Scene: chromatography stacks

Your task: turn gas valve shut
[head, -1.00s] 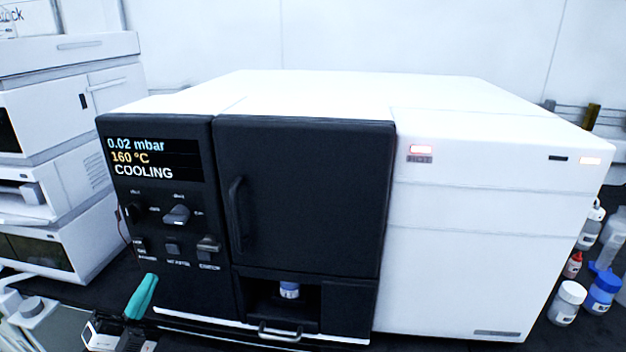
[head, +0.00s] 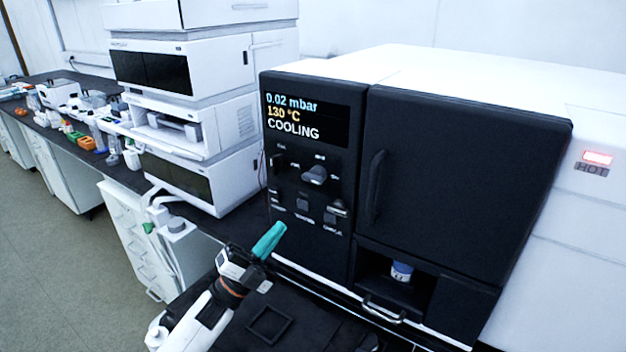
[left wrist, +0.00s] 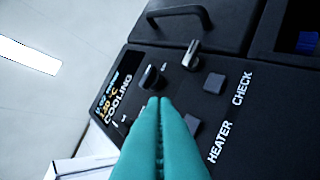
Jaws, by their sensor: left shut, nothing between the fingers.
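The black control panel (head: 310,230) of the instrument carries a larger grey knob (head: 314,175) and a smaller dark knob (head: 278,164). Their labels are too small to read, so I cannot tell which is the gas valve. The left wrist view shows a dark knob (left wrist: 150,77), a silver lever (left wrist: 191,55) and square buttons (left wrist: 214,83) marked CHECK and HEATER. My left gripper (head: 280,228), with teal fingers, is shut and empty, in front of the panel's lower left part. In the wrist view its fingers (left wrist: 159,102) hide part of the panel. My right gripper is out of view.
The display (head: 305,118) reads 0.02 mbar, 130 °C, COOLING. A red HOT light (head: 597,158) glows at the right. The black door (head: 460,180) is closed; a blue-capped vial (head: 402,271) sits in the niche below. A white instrument stack (head: 185,125) stands left.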

